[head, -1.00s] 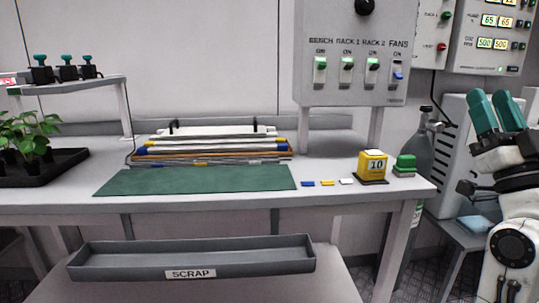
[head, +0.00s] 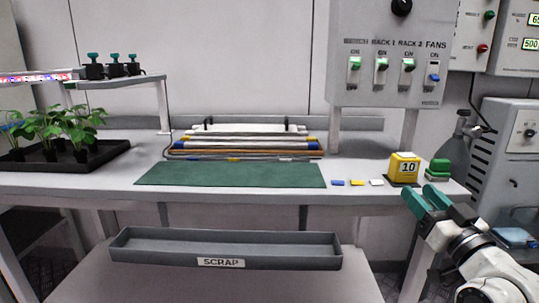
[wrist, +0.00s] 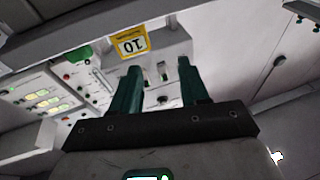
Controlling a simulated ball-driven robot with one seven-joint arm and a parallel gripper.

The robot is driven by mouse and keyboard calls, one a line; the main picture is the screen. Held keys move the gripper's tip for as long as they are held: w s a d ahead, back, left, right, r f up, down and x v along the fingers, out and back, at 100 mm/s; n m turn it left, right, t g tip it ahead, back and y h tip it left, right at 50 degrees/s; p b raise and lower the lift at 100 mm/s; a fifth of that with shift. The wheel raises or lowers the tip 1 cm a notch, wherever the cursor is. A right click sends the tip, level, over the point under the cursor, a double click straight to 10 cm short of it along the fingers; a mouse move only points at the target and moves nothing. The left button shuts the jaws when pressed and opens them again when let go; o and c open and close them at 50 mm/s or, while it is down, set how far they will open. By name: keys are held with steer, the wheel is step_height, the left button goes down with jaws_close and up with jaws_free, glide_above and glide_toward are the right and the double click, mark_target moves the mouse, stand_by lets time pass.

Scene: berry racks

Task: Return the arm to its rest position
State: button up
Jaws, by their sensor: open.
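My gripper (head: 424,203) has two green fingers and shows at the right of the head view, in front of the bench's right end. Its fingers are apart and empty. In the wrist view my gripper (wrist: 157,78) also shows open, with nothing between the fingers. My white arm (head: 490,280) comes in from the lower right corner of the head view.
The bench (head: 350,200) holds a green mat (head: 230,175), a yellow block marked 10 (head: 404,168), small coloured tags and a plant tray (head: 60,160). A grey SCRAP tray (head: 225,262) sits lower in front. A switch panel (head: 385,85) stands behind.

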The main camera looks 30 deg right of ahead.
steer(key=a+f+n+g+y, duration=0.1)
steer(key=a+f+g+y, duration=0.15)
steer(key=a+f, duration=0.45)
steer(key=a+f+g+y, duration=0.2)
steer(key=a+f+g, duration=0.1)
steer(key=f, duration=0.7)
steer(key=a+f+n+g+y, duration=0.1)
steer(key=a+f+g+y, duration=0.2)
steer(key=f, duration=0.6)
steer(key=s+a+f+n+g, duration=0.1)
steer(key=s+a+f+g, duration=0.4)
steer(key=s+f, duration=0.3)
steer(key=s+a+f+n+g, duration=0.1)
steer(key=s+a+f+g, duration=0.35)
steer(key=s+f, duration=0.4)
step_height(320, 180, up, 31)
steer(key=s+p, duration=0.2)
steer(key=p, duration=2.7)
steer(key=shift+s+a+f+h, duration=0.2)
steer(key=shift+s+a+h, duration=0.1)
steer(key=shift+a+h, duration=0.1)
steer(key=shift+d, duration=0.1)
